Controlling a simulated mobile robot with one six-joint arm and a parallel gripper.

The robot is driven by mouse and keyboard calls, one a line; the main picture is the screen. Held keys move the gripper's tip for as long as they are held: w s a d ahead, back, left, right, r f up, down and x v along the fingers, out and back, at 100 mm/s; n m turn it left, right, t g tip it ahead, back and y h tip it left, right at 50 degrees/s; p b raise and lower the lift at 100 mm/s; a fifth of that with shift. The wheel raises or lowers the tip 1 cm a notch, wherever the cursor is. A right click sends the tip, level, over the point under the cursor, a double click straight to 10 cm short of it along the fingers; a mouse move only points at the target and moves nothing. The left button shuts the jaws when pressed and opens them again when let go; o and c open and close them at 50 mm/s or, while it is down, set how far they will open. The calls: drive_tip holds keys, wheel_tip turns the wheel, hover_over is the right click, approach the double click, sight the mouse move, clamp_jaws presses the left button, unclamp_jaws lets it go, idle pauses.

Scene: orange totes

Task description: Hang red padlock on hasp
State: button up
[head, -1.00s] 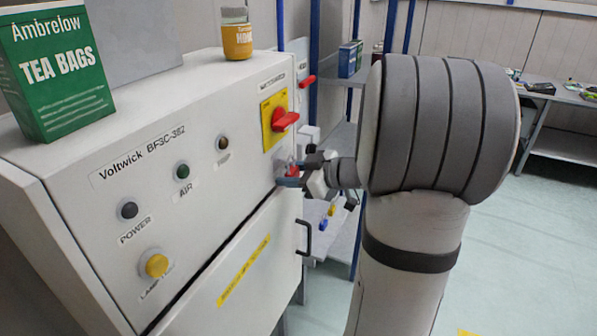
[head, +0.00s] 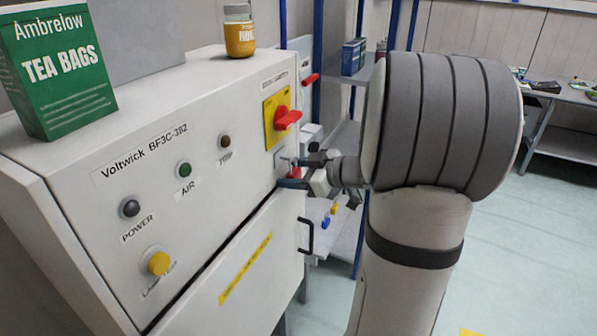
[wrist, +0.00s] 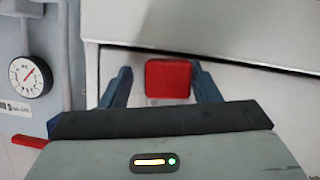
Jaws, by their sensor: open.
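The red padlock (wrist: 168,79) shows in the wrist view as a red block in front of the white cabinet face. It is between the two blue fingers of my gripper (wrist: 161,72), with a visible gap on the left and a narrower one on the right. My gripper is open around it. In the head view my gripper (head: 284,172) is at the cabinet's right edge, below the red rotary switch, with a bit of the red padlock (head: 295,172) between its fingers. A pale plate (head: 279,158), perhaps the hasp, shows beside the fingers. The shackle and its fit on the hasp are hidden.
The white cabinet (head: 225,100) carries a red switch (head: 287,118), lamps and a yellow button (head: 158,263). A black door handle (head: 306,238) is below my gripper. A tea box (head: 58,70) and a jar (head: 239,32) stand on top. Open floor lies to the right.

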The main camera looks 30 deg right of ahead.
drive_tip(key=shift+a, duration=0.15)
drive_tip(key=b+v, duration=0.1)
drive_tip(key=v, duration=0.7)
drive_tip(key=w+d+r+m+t+h+b, duration=0.35)
drive_tip(key=w+d+r+m+h, duration=0.3)
drive_tip(key=r+m+h, duration=0.5)
drive_tip(key=s+a+f+n+g+y+p, duration=0.1)
drive_tip(key=s+a+f+g+y, duration=0.1)
drive_tip(key=s+a+f+g, duration=0.4)
drive_tip(key=s+a+f+n+g+y+p, duration=0.1)
drive_tip(key=s+a+f+g, duration=0.5)
drive_tip(key=s+a+f, duration=0.7)
drive_tip(key=s+a, duration=0.3)
drive_tip(key=a, duration=0.1)
drive_tip(key=shift+s+a+y, duration=0.15)
drive_tip(key=shift+a+y, duration=0.15)
drive_tip(key=shift+y, duration=0.05)
